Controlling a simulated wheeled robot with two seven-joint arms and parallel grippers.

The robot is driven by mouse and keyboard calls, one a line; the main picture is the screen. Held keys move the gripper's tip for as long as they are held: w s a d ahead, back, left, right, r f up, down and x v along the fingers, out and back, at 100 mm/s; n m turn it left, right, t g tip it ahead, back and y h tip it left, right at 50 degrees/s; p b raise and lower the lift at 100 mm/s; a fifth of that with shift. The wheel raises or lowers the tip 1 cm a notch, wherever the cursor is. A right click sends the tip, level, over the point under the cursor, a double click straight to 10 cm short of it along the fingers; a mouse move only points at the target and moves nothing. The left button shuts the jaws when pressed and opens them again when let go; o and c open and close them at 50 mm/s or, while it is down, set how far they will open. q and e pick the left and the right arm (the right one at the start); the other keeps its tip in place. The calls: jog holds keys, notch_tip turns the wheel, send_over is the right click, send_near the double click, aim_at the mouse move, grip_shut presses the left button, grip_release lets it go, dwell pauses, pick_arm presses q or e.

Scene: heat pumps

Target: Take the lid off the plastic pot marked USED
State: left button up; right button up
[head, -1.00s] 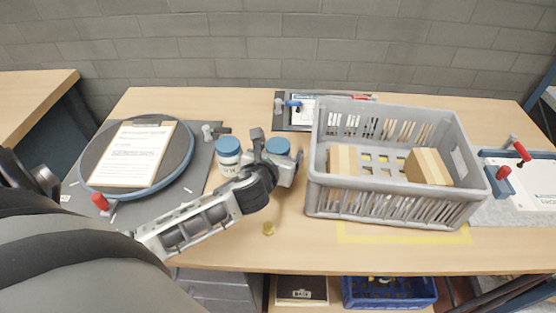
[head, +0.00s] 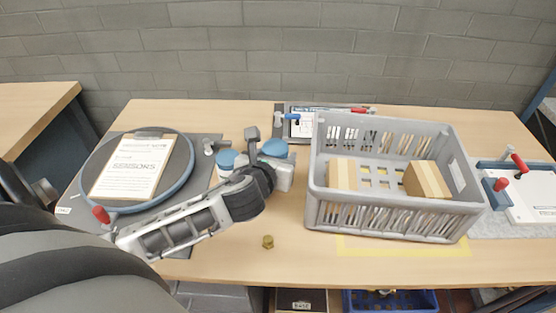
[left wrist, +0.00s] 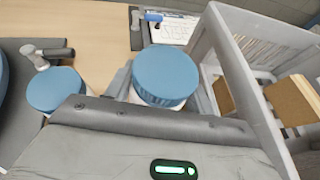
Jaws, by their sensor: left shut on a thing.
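Two white plastic pots with blue lids are on the bench, left of the grey crate. The right pot's blue lid (head: 275,148) is on; in the left wrist view its lid (left wrist: 166,76) carries faint lettering that looks like USED. My left gripper (left wrist: 165,96) is shut on this pot, with a finger on each side just below the lid. Most of the pot's body is hidden by the gripper. The other lidded pot (head: 227,161) stands to the left, partly behind my left arm; its lid (left wrist: 55,89) shows in the left wrist view. My right gripper is not in view.
The grey crate (head: 390,222) with cardboard boxes stands close right of the gripper. A round tray with a clipboard (head: 133,165) lies left on a dark mat. A small brass-coloured part (head: 268,241) lies in front. A clamp board (head: 296,122) is behind.

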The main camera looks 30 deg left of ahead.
pick_arm(q)
jog(key=w+r+p+v, duration=0.1)
jog(key=r+v, duration=0.1)
jog(key=v, duration=1.2)
jog(key=shift+r, duration=0.15)
jog(key=shift+d, duration=0.15)
